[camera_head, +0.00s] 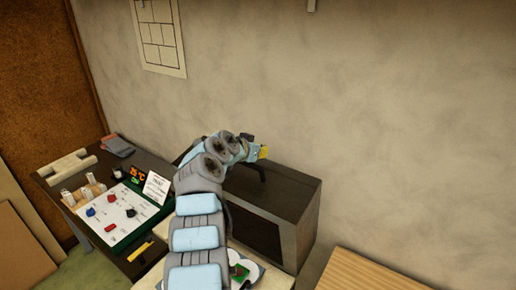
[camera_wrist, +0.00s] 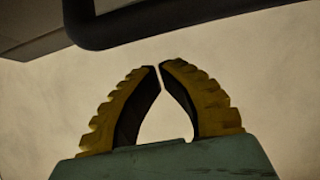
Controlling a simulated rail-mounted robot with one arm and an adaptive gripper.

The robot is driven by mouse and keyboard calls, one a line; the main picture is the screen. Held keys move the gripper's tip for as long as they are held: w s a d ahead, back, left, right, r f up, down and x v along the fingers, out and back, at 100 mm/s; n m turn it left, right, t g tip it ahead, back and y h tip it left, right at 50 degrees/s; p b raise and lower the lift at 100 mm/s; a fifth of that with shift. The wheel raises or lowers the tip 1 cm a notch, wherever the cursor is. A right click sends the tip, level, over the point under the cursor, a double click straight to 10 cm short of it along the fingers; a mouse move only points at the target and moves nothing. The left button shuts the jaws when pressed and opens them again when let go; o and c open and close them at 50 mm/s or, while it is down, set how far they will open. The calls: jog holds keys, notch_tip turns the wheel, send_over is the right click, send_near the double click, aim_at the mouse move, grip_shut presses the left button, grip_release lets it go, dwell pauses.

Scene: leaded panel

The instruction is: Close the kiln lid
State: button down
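The kiln (camera_head: 300,215) is a dark box against the wall, with a dark front face. Its top looks flat and level, with no raised lid visible, though my arm hides its left part. A dark bent bar, like a handle, (camera_head: 262,173) shows above the top, beside my gripper (camera_head: 263,153). In the wrist view a thick dark bar (camera_wrist: 180,20) crosses the top, beyond the fingertips and not between them. My gripper (camera_wrist: 159,66) has yellow ribbed fingers with tips nearly touching and nothing between them.
A dark bench (camera_head: 60,183) at left carries a white board with coloured knobs (camera_head: 110,213), a small sign (camera_head: 157,187) and a lit display (camera_head: 138,173). A slatted wooden surface (camera_head: 365,272) lies at lower right. The wall right of the kiln is bare.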

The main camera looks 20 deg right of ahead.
aim_at(255, 176)
jog(key=shift+w+d, duration=0.25)
jog(key=shift+d, duration=0.05)
jog(key=shift+s+a+f+p, duration=0.15)
jog(key=shift+a+f+p, duration=0.15)
jog(key=shift+s+a+f+p, duration=0.35)
jog(key=shift+s+a+p, duration=0.3)
jog(key=shift+a, duration=0.15)
jog(key=shift+s+a+f, duration=0.25)
jog(key=shift+a, duration=0.1)
jog(key=shift+s+a, duration=0.1)
jog(key=shift+a, duration=0.05)
